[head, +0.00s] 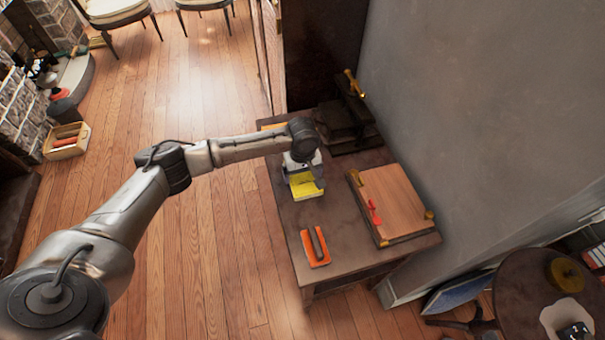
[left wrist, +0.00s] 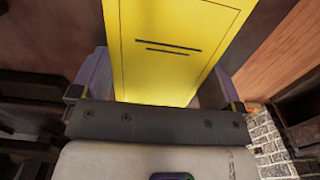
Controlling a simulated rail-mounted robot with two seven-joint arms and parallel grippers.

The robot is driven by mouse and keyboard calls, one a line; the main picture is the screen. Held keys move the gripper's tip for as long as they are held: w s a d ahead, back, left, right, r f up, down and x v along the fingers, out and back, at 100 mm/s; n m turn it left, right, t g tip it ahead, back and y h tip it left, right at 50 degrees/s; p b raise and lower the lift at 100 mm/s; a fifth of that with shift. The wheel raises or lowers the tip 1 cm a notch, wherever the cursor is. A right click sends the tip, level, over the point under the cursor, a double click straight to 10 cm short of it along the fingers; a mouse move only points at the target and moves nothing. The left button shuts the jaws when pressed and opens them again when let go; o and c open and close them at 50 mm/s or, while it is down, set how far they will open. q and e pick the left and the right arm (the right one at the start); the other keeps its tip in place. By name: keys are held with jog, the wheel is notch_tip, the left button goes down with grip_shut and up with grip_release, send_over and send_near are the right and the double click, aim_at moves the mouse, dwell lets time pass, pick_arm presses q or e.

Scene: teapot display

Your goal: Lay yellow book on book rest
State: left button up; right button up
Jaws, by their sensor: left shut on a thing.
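The yellow book (head: 305,187) is in my left gripper (head: 303,173), over the dark wooden table. In the left wrist view the yellow book (left wrist: 180,45), with two short dark lines on its face, stands between the fingers of my left gripper (left wrist: 157,92). I cannot tell in the head view whether the book touches the table. A board with a reddish-brown face and brass-coloured corners (head: 392,200) lies to the right; I cannot tell whether it is the book rest. My right gripper is not in view.
An orange piece with a dark bar on it (head: 315,247) lies near the table's front (head: 345,262). A small red item (head: 374,212) is on the board. A dark press-like object with a brass-coloured handle (head: 348,122) stands at the back. A grey wall (head: 460,110) is close on the right.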

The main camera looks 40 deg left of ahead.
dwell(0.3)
pick_arm(q)
jog(key=o, duration=0.7)
jog(key=shift+f, duration=0.1)
notch_tip(320, 180, up, 12)
jog(key=p, duration=0.4)
jog(key=shift+r, duration=0.2)
